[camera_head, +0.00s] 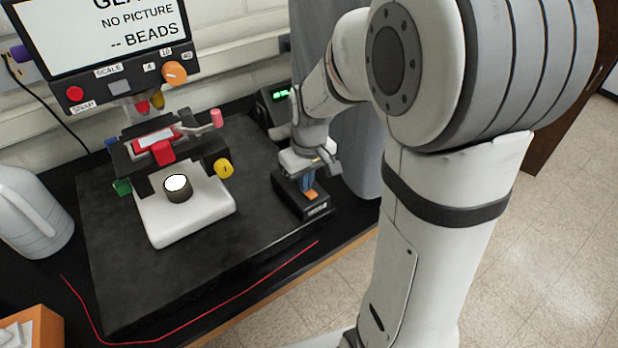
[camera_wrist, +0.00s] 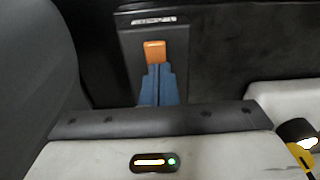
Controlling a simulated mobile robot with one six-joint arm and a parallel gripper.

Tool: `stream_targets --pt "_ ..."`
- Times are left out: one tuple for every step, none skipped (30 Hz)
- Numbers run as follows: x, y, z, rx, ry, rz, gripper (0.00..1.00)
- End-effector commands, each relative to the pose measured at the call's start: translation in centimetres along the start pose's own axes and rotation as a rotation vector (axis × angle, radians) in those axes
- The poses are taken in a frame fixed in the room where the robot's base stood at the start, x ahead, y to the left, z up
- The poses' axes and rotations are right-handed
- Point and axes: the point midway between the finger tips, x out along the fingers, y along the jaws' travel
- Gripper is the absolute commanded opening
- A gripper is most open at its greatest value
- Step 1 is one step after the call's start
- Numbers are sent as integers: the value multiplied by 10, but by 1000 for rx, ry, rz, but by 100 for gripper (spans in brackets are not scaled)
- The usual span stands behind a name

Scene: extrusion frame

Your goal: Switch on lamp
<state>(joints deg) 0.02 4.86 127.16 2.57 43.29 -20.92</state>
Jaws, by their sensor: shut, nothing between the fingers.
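A black box (camera_head: 305,205) with an orange switch (camera_head: 311,194) on its top stands at the right of the dark bench board. My gripper (camera_head: 308,183) points down over this box, its blue fingers shut and empty. In the wrist view the shut fingertips (camera_wrist: 156,68) are right at the near edge of the orange switch (camera_wrist: 154,50); I cannot tell whether they touch it. A dark round lamp housing with a white disc on top (camera_head: 176,183) sits on the white microscope base (camera_head: 190,216).
The microscope's screen (camera_head: 105,30) reads "NO PICTURE". Its stage (camera_head: 160,145) has coloured knobs. A device with a green display (camera_head: 278,95) stands behind my gripper. A white jug (camera_head: 30,215) stands at left, and a red cord (camera_head: 200,318) runs along the front.

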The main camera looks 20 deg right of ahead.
Motion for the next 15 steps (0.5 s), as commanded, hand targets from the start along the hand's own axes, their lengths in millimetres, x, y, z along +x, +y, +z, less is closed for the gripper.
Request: stream_targets --pt "1 2 1 4 0 1 0" --pt "1 2 1 4 0 1 0" --pt "1 2 2 4 0 1 0" --pt "1 2 2 4 0 1 0" --pt "1 2 2 3 0 1 0" --pt "1 2 2 3 -1 1 0" --pt "1 2 2 2 -1 1 0" --pt "1 2 3 2 -1 1 0" --pt "0 1 3 1 -1 1 0" --pt "0 1 4 1 -1 1 0" --pt "0 1 5 1 -1 1 0" --pt "-1 1 7 0 -1 1 0" --pt "-1 1 8 0 -2 1 0" --pt "-2 1 10 0 -2 0 0" --pt "-2 1 12 -1 -2 0 0"
